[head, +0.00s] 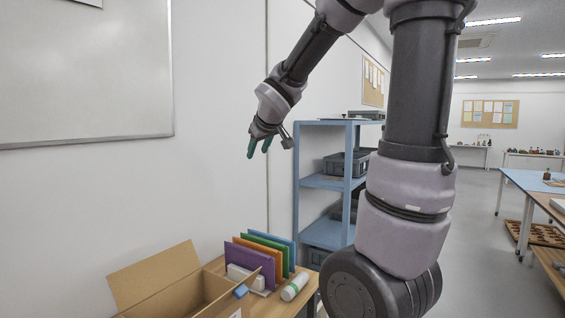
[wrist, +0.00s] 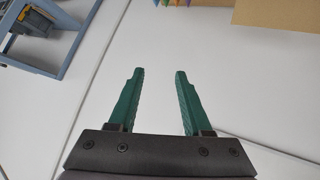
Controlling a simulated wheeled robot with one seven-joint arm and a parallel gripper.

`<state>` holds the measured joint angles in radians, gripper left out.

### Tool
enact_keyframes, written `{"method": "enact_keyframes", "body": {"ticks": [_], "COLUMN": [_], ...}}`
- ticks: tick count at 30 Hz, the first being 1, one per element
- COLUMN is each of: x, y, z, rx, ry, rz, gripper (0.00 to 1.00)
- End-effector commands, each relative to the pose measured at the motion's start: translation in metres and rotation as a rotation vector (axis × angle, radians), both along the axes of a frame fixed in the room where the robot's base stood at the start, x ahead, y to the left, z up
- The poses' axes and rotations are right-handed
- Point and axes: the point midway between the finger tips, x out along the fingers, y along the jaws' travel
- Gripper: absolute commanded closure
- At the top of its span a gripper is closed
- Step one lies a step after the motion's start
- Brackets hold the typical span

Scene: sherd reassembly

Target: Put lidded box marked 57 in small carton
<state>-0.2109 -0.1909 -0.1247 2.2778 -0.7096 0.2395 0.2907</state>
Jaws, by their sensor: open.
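My gripper (head: 259,146) is raised high in front of the white wall in the head view, its green fingers apart and empty. In the wrist view the gripper (wrist: 158,85) shows the same open fingers with nothing between them. A cardboard carton (head: 212,302) with raised flaps stands at the bottom of the head view, well below my gripper; part of it is cut off. Brown cardboard (wrist: 280,12) also shows at the top right of the wrist view. No lidded box with a readable 57 is visible in either view, and the carton's inside is mostly hidden.
Coloured folders (head: 262,258) stand in a rack on the wooden table (head: 302,298) beside the carton. A white bottle (head: 295,287) lies near them. A blue shelf unit (head: 322,181) with grey bins stands behind. Open floor (head: 475,235) lies to the right.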

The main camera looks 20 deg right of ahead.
Motion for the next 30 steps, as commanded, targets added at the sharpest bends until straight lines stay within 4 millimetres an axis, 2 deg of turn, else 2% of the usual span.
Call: {"method": "enact_keyframes", "body": {"ticks": [1, 2, 3, 5, 6, 9, 12, 15, 18, 30], "x": [-0.031, -0.049, -0.074, -0.111, -0.133, -0.182, -0.215, -0.232, -0.239, -0.238], "y": [-0.014, -0.019, -0.023, -0.023, -0.02, -0.007, 0.009, 0.021, 0.026, 0.026], "z": [0.01, 0.012, 0.013, 0.012, 0.011, 0.006, 0.003, 0.001, 0.0, 0.0], "rx": [0.067, 0.111, 0.172, 0.266, 0.327, 0.465, 0.57, 0.631, 0.654, 0.656], "ry": [0.015, 0.035, 0.062, 0.108, 0.138, 0.205, 0.259, 0.29, 0.304, 0.305], "rz": [-0.087, -0.137, -0.196, -0.27, -0.307, -0.368, -0.395, -0.401, -0.403, -0.403], "gripper": [0.51, 0.51, 0.51, 0.51, 0.51, 0.51, 0.51, 0.51, 0.51, 0.51]}}
